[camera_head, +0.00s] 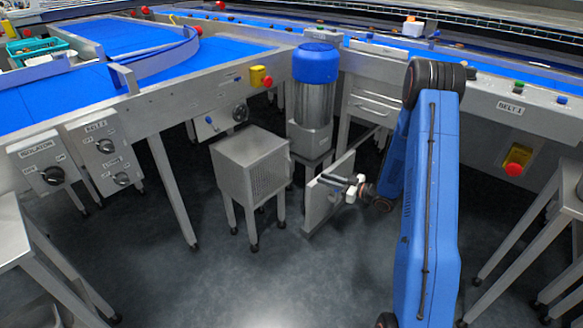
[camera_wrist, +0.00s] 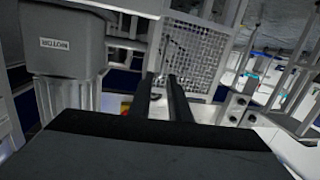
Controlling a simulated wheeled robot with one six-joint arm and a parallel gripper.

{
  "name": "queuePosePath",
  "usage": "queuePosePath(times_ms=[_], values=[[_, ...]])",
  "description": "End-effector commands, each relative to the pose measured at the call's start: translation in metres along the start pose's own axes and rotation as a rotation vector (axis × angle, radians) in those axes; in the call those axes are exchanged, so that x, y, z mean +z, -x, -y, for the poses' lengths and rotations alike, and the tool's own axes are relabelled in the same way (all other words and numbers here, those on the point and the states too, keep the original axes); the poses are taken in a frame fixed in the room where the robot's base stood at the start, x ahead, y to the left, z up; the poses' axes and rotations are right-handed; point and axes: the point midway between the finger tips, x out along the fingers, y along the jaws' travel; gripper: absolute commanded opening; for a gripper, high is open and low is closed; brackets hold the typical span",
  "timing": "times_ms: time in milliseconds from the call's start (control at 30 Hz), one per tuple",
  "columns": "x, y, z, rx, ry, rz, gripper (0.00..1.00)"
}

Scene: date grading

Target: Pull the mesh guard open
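The mesh guard (camera_wrist: 201,57) is a pale framed panel with a perforated sheet, in the upper middle of the wrist view. A thin dark bar shows on its face. In the head view, an upright grey panel (camera_head: 318,207), apparently this guard, stands right of a steel box, seen nearly edge-on. My gripper (camera_head: 345,183) is at its right face. In the wrist view, the two dark fingers of my gripper (camera_wrist: 161,78) are apart, their tips in front of the guard's frame. No hold on the bar can be made out.
A steel box on legs (camera_head: 247,165) stands left of the panel. A blue-topped motor (camera_head: 316,85) is behind it; its labelled housing (camera_wrist: 68,42) fills the wrist view's left. Blue conveyors (camera_head: 75,92) line the back. Open floor (camera_head: 200,265) lies in front.

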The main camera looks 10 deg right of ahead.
Motion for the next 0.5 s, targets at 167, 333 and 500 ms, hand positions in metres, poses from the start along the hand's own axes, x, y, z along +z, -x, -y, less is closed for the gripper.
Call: queuePosePath(times_ms=[167,333,500], values=[[0.017,0.008,0.01,-0.043,-0.049,-0.075,0.17],[0.019,0.007,0.013,-0.057,-0.061,-0.1,0.17],[0.017,-0.01,0.015,-0.06,-0.06,-0.1,0.17]])
